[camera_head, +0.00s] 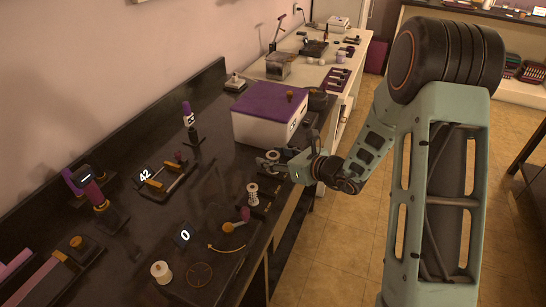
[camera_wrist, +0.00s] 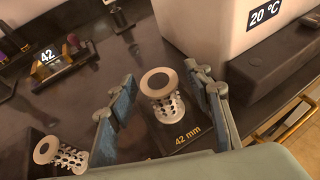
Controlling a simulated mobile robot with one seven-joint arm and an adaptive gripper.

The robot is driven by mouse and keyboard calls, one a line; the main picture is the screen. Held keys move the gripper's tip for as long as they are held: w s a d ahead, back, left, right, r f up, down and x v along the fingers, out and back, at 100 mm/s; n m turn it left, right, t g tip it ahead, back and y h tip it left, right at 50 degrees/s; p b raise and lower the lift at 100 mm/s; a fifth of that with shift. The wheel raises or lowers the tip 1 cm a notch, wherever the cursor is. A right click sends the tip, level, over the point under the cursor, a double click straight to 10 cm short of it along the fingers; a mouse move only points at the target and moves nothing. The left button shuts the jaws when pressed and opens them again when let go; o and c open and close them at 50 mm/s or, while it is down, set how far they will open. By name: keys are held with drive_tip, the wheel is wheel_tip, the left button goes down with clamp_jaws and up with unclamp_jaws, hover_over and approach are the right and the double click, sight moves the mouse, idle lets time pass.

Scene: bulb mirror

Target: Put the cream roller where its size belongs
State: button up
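A cream roller with a perforated body and a grey-centred top (camera_wrist: 160,86) stands in the middle of the wrist view, on a dark plate marked "42 mm" (camera_wrist: 188,136). In the head view its top shows at my gripper (camera_head: 272,160). My gripper's fingers (camera_wrist: 163,105) are open on either side of this roller, with gaps visible at both sides. A second perforated cream roller (camera_wrist: 62,154) is at the lower left of the wrist view, outside the fingers; it also shows in the head view (camera_head: 252,195). A device labelled "42" (camera_wrist: 62,64) with orange blocks lies beyond.
A white box with a purple lid (camera_head: 268,112) and a "20 °C" display (camera_wrist: 265,14) stands just beyond my gripper. A cream spool (camera_head: 161,271), a "0" sign (camera_head: 184,235) and a dial (camera_head: 199,274) are at the near end. The dark bench's edge is close on the right.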

drive_tip(key=shift+r, duration=0.15)
drive_tip(key=shift+d+r, duration=0.15)
drive_tip(key=v, duration=1.1)
drive_tip(key=shift+s+r, duration=0.15)
drive_tip(key=shift+s, duration=0.15)
drive_tip(key=shift+d, duration=0.2)
